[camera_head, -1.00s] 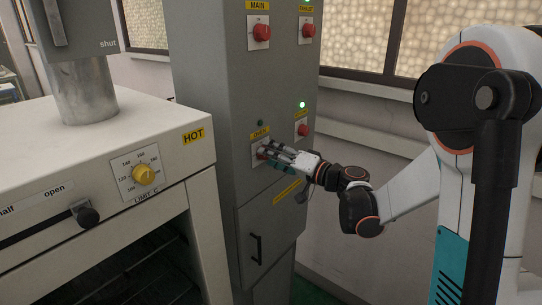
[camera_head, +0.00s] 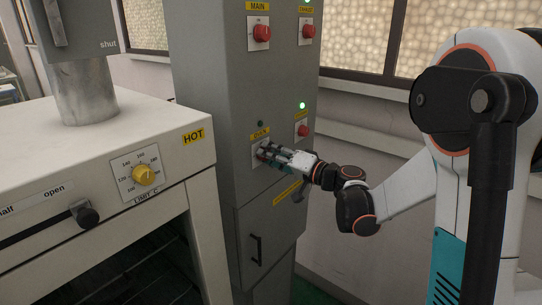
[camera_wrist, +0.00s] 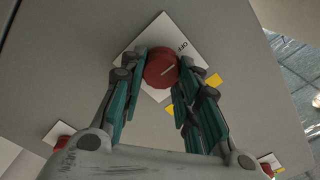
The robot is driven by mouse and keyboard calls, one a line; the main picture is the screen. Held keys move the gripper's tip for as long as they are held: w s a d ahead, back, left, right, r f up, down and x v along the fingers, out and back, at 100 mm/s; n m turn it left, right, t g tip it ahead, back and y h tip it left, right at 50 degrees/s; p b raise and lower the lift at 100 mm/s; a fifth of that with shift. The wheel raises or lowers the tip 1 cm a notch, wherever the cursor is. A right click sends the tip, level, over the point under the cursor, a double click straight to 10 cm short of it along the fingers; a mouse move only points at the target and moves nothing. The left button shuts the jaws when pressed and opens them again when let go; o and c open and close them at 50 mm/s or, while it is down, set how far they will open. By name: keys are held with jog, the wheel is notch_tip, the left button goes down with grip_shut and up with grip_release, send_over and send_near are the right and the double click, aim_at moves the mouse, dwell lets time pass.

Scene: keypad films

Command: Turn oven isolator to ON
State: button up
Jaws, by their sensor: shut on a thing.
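The oven isolator is a red round knob (camera_wrist: 161,68) on a white plate (camera_wrist: 143,37), under a yellow label (camera_head: 260,133) on the grey cabinet. My gripper (camera_head: 264,151) reaches it from the right, and its fingers mostly hide the knob in the head view. In the wrist view my gripper (camera_wrist: 161,75) has its teal fingers closed on both sides of the knob. A pale line on the knob's face slants up to the right in that view. The small lamp (camera_head: 261,123) above the label is dark.
Another red switch (camera_head: 303,129) sits close to the right, with a lit green lamp (camera_head: 302,105) above it. Two red switches (camera_head: 262,33) (camera_head: 308,31) sit higher. The oven (camera_head: 100,170), labelled HOT, stands at left. A cabinet handle (camera_head: 257,249) is below.

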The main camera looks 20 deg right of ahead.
jog(key=m+b, duration=0.1)
jog(key=m, duration=0.4)
jog(key=m+b, duration=0.1)
jog(key=m, duration=0.5)
jog(key=f+m+b, duration=0.1)
jog(key=m, duration=0.5)
jog(key=shift+a+m+b, duration=0.1)
jog(key=shift+m+b, duration=0.2)
jog(key=shift+m, duration=0.1)
dwell(0.4)
jog(key=o, duration=1.1)
jog(key=shift+r, duration=0.1)
jog(key=shift+c, duration=0.2)
jog(key=shift+s, duration=0.1)
